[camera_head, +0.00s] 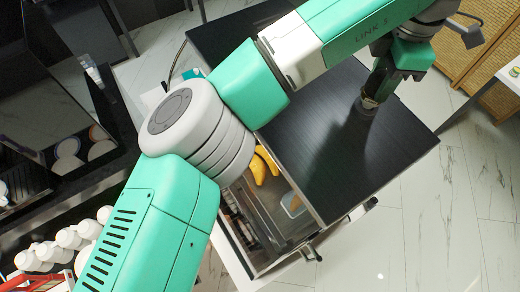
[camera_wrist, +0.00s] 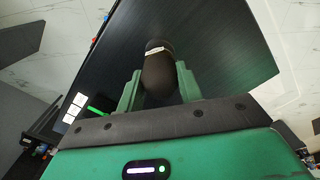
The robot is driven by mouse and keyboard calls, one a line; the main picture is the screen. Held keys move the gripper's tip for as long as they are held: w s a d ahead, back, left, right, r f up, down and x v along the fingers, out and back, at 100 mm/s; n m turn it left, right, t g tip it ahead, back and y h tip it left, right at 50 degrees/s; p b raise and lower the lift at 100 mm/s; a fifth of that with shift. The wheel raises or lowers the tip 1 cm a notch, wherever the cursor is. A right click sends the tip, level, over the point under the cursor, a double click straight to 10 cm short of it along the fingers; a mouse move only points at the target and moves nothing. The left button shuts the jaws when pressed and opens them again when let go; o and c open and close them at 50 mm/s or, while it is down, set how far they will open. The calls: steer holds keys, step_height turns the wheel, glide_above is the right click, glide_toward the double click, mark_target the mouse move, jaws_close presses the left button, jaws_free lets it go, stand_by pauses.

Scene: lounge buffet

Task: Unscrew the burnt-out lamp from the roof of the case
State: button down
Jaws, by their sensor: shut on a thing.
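A dark, rounded lamp (camera_wrist: 158,76) with a pale band near its far end sits between the two green fingers of my gripper (camera_wrist: 159,68) in the wrist view. The fingers are shut on its sides. In the head view my gripper (camera_head: 376,88) points down over the black top (camera_head: 325,130) of the case, at its right part. The lamp's lower end (camera_head: 367,106) shows there, at or just above the black surface; I cannot tell whether it touches. A socket is not visible in either view.
Below the black top, an open compartment holds yellow bananas (camera_head: 264,165) and a pale blue item (camera_head: 292,204). A handle (camera_head: 311,253) sticks out at the front. White cups (camera_head: 70,238) stand at lower left. Woven panels (camera_head: 480,40) are at upper right. Marble floor lies around.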

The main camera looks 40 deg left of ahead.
mark_target(383, 78)
steer(key=shift+r, duration=2)
